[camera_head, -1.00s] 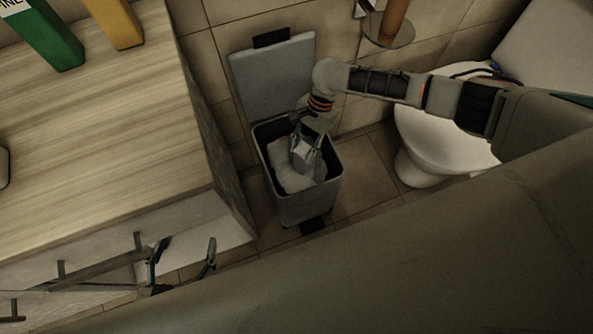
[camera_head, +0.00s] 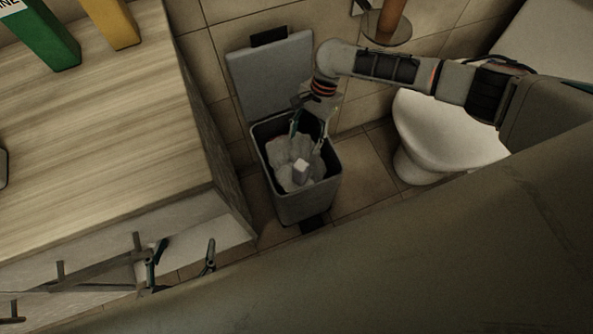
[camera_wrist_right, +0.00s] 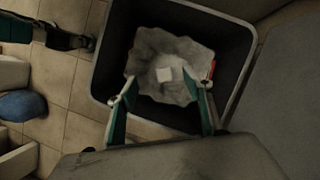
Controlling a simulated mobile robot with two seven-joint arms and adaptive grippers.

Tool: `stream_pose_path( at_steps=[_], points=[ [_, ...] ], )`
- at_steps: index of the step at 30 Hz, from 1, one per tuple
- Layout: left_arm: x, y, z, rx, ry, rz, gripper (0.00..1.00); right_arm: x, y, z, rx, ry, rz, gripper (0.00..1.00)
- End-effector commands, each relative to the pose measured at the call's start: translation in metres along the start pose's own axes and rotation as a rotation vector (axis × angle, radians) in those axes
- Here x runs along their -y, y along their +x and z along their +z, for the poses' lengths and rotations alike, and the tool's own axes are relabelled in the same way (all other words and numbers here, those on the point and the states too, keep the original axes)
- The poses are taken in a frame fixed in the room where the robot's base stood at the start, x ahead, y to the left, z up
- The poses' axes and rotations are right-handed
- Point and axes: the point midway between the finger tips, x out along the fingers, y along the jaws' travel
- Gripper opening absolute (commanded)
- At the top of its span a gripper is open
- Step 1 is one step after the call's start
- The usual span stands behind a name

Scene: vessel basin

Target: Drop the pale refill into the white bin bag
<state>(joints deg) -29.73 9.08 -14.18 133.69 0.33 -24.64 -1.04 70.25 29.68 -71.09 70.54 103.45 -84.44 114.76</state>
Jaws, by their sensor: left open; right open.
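The pale refill (camera_head: 301,170) is a small whitish block lying on the white bin bag (camera_head: 285,179) inside the open grey bin. In the right wrist view the refill (camera_wrist_right: 164,75) shows as a small pale square on the crumpled bag (camera_wrist_right: 150,49). My right gripper (camera_head: 308,139) is open and empty above the bin's opening, its fingers apart from the refill. It also shows in the right wrist view (camera_wrist_right: 162,92). My left gripper (camera_head: 182,254) is open and empty at the lower left, far from the bin.
The grey bin (camera_head: 307,207) stands on the tiled floor with its lid (camera_head: 268,78) up against the wall. A toilet (camera_head: 445,135) is to its right. A wooden counter (camera_head: 95,130) is on the left with a green box (camera_head: 45,37) and a yellow box (camera_head: 119,22).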

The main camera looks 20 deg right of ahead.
Motion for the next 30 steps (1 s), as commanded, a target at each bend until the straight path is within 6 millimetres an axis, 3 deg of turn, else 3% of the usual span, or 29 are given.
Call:
stream_pose_path(
  at_steps=[6,12,30],
  points=[
    [0.0,0.0,0.0,-0.001,0.001,0.0,0.68,0.001,-0.047,-0.001,-0.003,-0.002,-0.003,0.51],
    [0.0,0.0,0.0,-0.001,0.001,0.0,0.68,0.001,-0.072,0.0,-0.001,-0.001,-0.002,0.51],
    [0.0,0.0,0.0,-0.001,0.002,0.0,0.68,0.0,-0.08,0.0,-0.001,0.0,-0.001,0.51]
  ],
)
